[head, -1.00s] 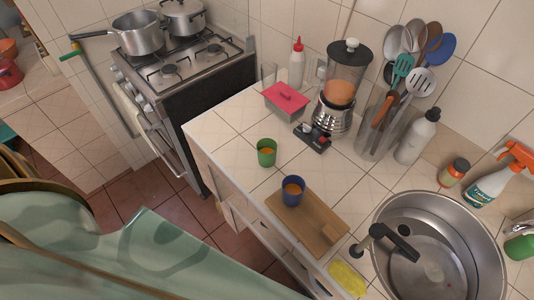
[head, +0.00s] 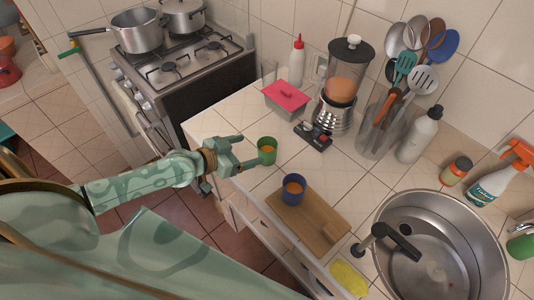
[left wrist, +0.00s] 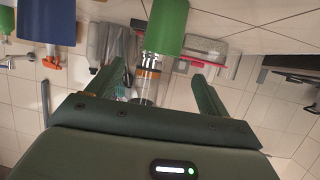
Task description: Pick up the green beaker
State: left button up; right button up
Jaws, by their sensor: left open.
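The green beaker (head: 267,151) stands upright on the tiled counter near its front left edge, with something orange inside. My left gripper (head: 246,151) is open, reaching in from the left, with its fingertips close to the beaker's near side. In the left wrist view the green beaker (left wrist: 166,28) appears at the top centre, beyond and between the two spread fingers of the gripper (left wrist: 158,72). I cannot tell whether a finger touches it. My right gripper is not in view.
A blue cup (head: 293,189) stands on a wooden board (head: 325,222) to the right. Behind the beaker are a black device (head: 313,137), a pink-lidded container (head: 286,99) and a blender (head: 343,85). The sink (head: 440,245) is at the lower right. Counter left of the beaker is clear.

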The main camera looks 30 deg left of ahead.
pick_arm(q)
send_near(275, 143)
jog(key=x, duration=0.3)
jog(key=shift+d+r+b, duration=0.2)
jog(key=shift+r+b, duration=0.05)
jog(key=shift+b, duration=0.15)
jog(key=b+x, duration=0.1)
jog(key=x, duration=0.4)
jog(key=shift+a+f+b, duration=0.2)
jog(key=shift+f+b, duration=0.1)
jog(key=shift+b, duration=0.05)
jog(key=shift+w+d+f, duration=0.1)
jog(key=shift+w+d, duration=0.05)
jog(key=shift+w, duration=0.2)
jog(key=shift+s, duration=0.1)
jog(key=shift+c, duration=1.2)
jog(key=c, duration=0.9)
